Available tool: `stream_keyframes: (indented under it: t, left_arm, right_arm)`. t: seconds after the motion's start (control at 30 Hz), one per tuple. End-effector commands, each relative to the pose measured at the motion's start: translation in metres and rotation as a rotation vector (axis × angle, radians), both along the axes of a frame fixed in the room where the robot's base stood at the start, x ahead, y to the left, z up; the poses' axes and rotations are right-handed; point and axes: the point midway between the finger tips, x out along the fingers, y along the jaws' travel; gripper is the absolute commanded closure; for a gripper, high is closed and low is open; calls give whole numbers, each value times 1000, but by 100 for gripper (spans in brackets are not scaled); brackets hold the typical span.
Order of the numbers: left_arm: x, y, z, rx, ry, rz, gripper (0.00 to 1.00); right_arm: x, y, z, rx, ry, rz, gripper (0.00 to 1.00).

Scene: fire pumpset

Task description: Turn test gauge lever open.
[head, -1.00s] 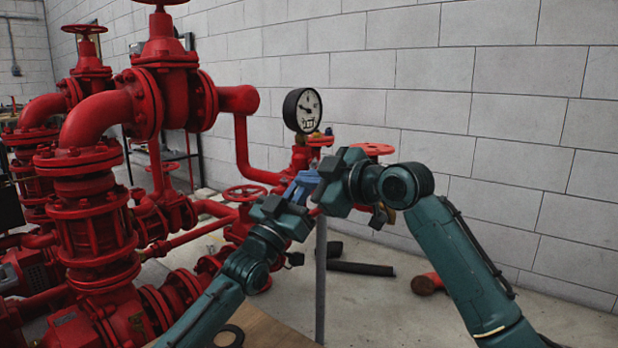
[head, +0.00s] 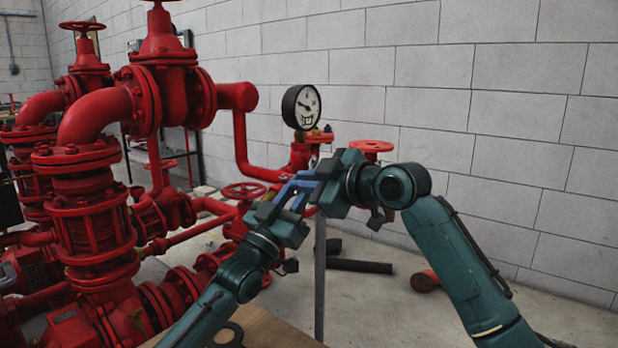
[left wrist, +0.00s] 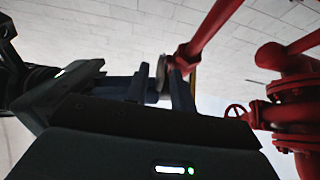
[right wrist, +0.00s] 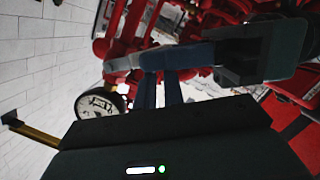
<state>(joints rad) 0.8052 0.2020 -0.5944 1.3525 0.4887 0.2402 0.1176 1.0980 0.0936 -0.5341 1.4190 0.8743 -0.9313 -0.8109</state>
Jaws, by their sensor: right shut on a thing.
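The round black-rimmed pressure gauge (head: 301,106) stands upright on red pipework beside the block wall. It also shows at the left in the right wrist view (right wrist: 100,103). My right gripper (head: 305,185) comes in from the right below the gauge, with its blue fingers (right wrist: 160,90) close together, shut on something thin. The lever cannot be made out clearly; the fingers and hands hide that spot. My left gripper (head: 290,197) is just below and left of the right one, very close to it. Its fingers (left wrist: 160,90) stand apart, and I see no object held.
Large red pumps and valves (head: 90,210) fill the left side. A thin grey post (head: 320,280) stands below the hands.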

Motion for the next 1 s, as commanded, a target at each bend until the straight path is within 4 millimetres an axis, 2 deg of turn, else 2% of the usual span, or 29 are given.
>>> stream_keyframes:
  t: [0.03,0.3,0.43,0.53,0.67,0.83,0.97,1.0]
  left_arm:
    - [-10,4,1,-10,-20,-5,71]
    - [-34,24,-25,-5,-9,2,71]
    - [-40,29,-32,-3,-4,4,71]
    - [-39,39,-29,-1,-3,14,71]
    - [-32,70,-5,-3,-5,47,71]
    - [-27,122,43,-12,-12,101,71]
    - [-31,160,78,-20,-19,139,71]
    - [-36,168,80,-16,-12,146,71]
  right_arm:
    - [8,-9,-6,-10,5,-25,100]
    - [7,-10,-2,-5,0,-25,100]
    - [6,-9,-1,-3,-2,-22,100]
    - [6,-7,0,-2,-2,-19,100]
    - [5,-7,0,-1,-3,-17,100]
    - [5,-6,1,0,-4,-16,100]
    - [4,-6,1,1,-5,-15,100]
    - [4,-6,1,1,-5,-15,100]
